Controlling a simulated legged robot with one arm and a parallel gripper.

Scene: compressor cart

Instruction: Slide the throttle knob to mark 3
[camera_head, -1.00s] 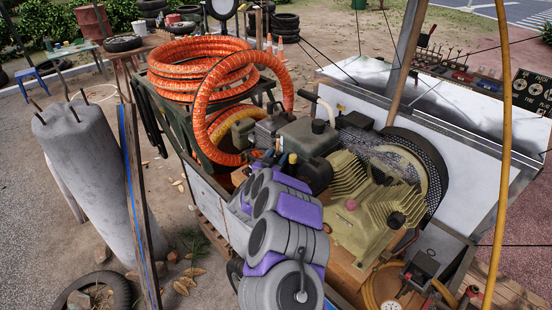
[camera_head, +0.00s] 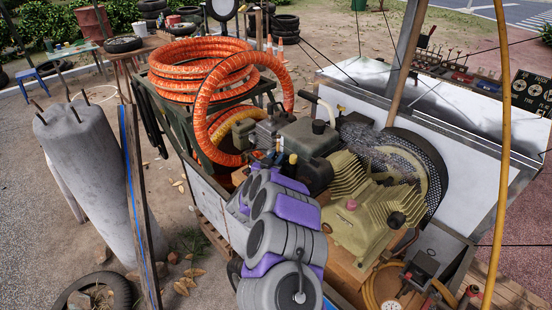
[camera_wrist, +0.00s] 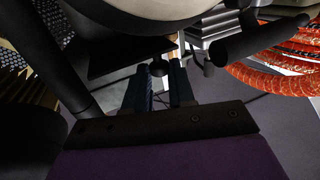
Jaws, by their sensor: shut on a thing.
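In the wrist view, my gripper (camera_wrist: 159,72) has its two dark fingers pointing up the picture, one on each side of a small dark round knob, the throttle knob (camera_wrist: 158,67). The gripper is shut on it. The knob sits just below a pale rounded tank-like part and beside a flat dark plate. In the head view, my grey and purple arm reaches over the engine side of the compressor cart. It hides the knob there, and the fingers are hard to make out. I cannot read any throttle marks in either view.
The tan compressor (camera_head: 366,215) and its mesh-guarded wheel (camera_head: 432,170) stand right of my arm. A coiled orange hose (camera_head: 200,62) lies behind, with a loop hanging close to the engine (camera_head: 308,138).

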